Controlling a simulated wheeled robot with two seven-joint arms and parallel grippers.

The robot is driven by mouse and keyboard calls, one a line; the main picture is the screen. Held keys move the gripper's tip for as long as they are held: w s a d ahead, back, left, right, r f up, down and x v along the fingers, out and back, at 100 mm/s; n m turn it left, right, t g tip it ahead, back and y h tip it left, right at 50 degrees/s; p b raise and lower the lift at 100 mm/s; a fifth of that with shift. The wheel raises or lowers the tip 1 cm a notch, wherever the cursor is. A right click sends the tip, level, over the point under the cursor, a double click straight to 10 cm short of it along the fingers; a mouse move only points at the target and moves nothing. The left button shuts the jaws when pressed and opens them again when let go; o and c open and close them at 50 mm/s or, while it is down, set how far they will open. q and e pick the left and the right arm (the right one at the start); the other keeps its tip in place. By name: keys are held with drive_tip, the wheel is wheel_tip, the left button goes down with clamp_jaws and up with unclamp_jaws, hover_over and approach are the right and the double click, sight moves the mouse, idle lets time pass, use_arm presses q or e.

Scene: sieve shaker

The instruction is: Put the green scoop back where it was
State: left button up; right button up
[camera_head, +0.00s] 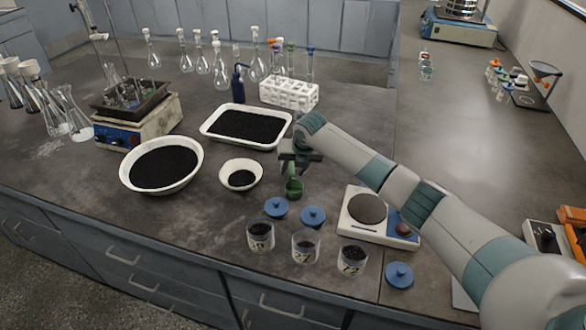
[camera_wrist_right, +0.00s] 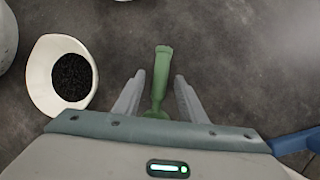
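The green scoop (camera_head: 293,187) shows just below my right gripper (camera_head: 300,157) in the head view, near the small white bowl. I cannot tell whether the scoop touches the bench. In the right wrist view the green scoop (camera_wrist_right: 160,82) lies between the two fingers of my right gripper (camera_wrist_right: 160,88), with a gap on each side of its handle. The right gripper is open. The scoop's lower end in that view is partly hidden by the gripper body. My left gripper is not in view.
The small white bowl (camera_head: 241,175) holds black grains. Three labelled cups (camera_head: 305,246) stand at the front, near blue lids (camera_head: 313,216). A balance (camera_head: 377,216) stands to the right, under my arm. A white tray (camera_head: 208,126) and larger bowl (camera_head: 127,172) lie left.

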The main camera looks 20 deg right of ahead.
drive_tip(key=shift+r, duration=0.3)
drive_tip(key=shift+s+r, duration=0.15)
drive_tip(key=shift+r, duration=0.1)
use_arm(q)
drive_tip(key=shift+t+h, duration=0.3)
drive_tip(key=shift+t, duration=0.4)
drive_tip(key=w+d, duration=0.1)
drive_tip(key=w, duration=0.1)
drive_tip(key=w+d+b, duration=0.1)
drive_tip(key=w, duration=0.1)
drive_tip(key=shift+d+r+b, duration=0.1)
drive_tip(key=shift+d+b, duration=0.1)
drive_tip(key=shift+b, duration=0.1)
use_arm(e)
drive_tip(key=v, duration=1.1)
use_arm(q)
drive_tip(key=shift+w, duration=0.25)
